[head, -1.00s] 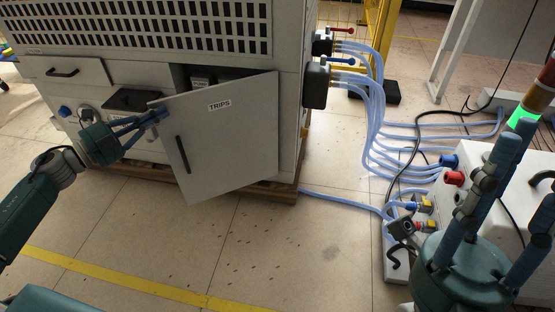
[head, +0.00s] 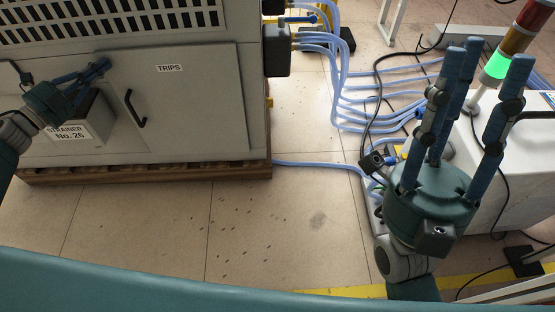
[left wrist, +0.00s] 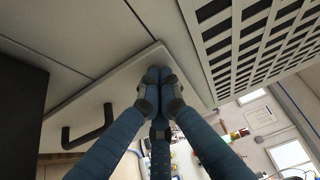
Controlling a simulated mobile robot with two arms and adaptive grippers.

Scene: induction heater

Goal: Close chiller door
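The chiller door (head: 195,110), a light grey panel labelled TRIPS with a black handle (head: 134,108), looks flush or nearly flush with the chiller front in the head view. In the left wrist view the door (left wrist: 105,100) shows a visible edge along its top; any small gap cannot be told. My left gripper (head: 105,66) is at the door's upper left, fingers together, with no object seen between them. In the left wrist view its fingertips (left wrist: 159,76) lie against or just before the door near its top edge. My right gripper (head: 480,65) is open and empty at the right.
A box labelled STRAINER No. 26 (head: 75,125) sits on the chiller front left of the door. Blue hoses (head: 350,90) run from the chiller to a white unit (head: 525,150) near my right gripper. The floor before the chiller is clear.

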